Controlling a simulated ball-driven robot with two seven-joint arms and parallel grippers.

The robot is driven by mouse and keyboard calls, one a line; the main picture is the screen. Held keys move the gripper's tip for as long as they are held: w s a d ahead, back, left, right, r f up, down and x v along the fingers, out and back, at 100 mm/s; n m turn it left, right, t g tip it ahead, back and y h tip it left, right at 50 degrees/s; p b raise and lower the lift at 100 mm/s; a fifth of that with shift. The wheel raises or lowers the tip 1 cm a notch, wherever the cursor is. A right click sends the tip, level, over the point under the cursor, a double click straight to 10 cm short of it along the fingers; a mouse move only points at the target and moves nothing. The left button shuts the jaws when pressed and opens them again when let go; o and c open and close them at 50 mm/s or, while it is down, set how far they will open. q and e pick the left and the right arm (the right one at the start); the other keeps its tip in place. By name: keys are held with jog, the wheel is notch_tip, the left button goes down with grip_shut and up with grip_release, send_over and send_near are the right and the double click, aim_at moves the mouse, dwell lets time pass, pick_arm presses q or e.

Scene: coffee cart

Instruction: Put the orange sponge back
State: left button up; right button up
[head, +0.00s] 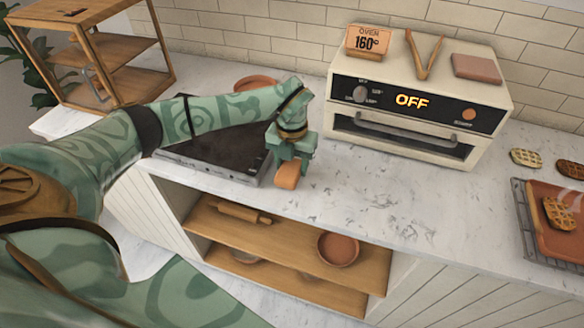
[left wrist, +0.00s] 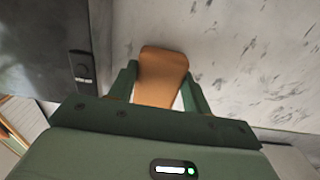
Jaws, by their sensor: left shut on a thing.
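The orange sponge (head: 288,176) is at the tip of my left gripper (head: 290,160), just right of the dark cooktop's front corner. In the left wrist view the sponge (left wrist: 161,72) sits between the two green fingers of my left gripper (left wrist: 162,88), which are shut on it. The sponge is over the white marble counter (head: 370,185), close to its front edge. I cannot tell whether it touches the counter. My right gripper is not in view.
The dark cooktop (head: 225,140) lies left of the gripper. A rack and tray with waffles (head: 545,225) are at far right. Open shelves (head: 270,238) below hold a rolling pin and bowls. The middle counter is clear.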

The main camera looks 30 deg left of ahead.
aim_at(292, 165)
pick_arm(q)
jog(key=shift+f, duration=0.7)
jog(key=shift+f, duration=0.1)
jog(key=o, duration=1)
jog(key=shift+o, duration=0.2)
notch_tip(292, 165, up, 12)
jog(key=p, duration=0.2)
